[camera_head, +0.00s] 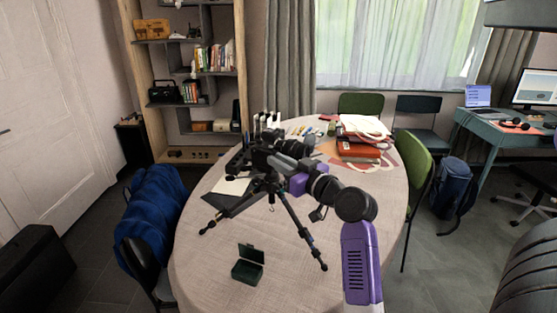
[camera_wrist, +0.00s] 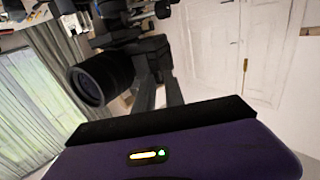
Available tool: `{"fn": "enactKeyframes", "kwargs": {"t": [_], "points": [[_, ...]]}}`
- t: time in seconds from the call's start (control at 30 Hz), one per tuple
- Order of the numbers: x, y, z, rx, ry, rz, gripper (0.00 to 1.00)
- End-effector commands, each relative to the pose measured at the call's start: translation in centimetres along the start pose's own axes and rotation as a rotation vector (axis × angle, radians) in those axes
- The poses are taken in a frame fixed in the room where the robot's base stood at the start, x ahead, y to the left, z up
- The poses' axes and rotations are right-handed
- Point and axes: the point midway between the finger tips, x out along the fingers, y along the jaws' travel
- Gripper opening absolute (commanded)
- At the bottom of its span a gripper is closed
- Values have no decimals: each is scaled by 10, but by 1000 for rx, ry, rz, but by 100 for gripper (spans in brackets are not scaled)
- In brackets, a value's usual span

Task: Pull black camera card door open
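A black camera (camera_head: 262,154) stands on a black tripod (camera_head: 289,214) on the round table (camera_head: 205,268). In the wrist view the camera's round lens (camera_wrist: 102,80) is at the upper left, with its dark body (camera_wrist: 113,22) above. My gripper (camera_head: 284,162) is at the camera, its tips blending with the black body in the head view. In the wrist view the two dark fingers of my gripper (camera_wrist: 152,48) reach up beside the lens, close together with a narrow gap lower down. The tips overlap the camera body. I cannot make out the card door or whether the fingers grip it.
An open dark green box (camera_head: 248,271) is near the table's front edge. A dark flat folder (camera_head: 229,201) with paper lies left of the tripod. Red books (camera_head: 358,150) and other items fill the table's far side. Chairs stand around it, one with a blue jacket (camera_head: 153,212).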

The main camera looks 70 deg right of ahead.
Motion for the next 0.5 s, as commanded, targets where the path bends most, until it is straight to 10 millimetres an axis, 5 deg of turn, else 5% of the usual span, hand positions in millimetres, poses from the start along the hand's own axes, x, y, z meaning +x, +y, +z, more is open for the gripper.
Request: {"fn": "enactKeyframes", "kwargs": {"t": [0.27,0.37,0.5], "points": [[3,0,0,-1,1,0,14],[3,0,0,-1,1,0,0],[3,0,0,-1,1,0,0]]}}
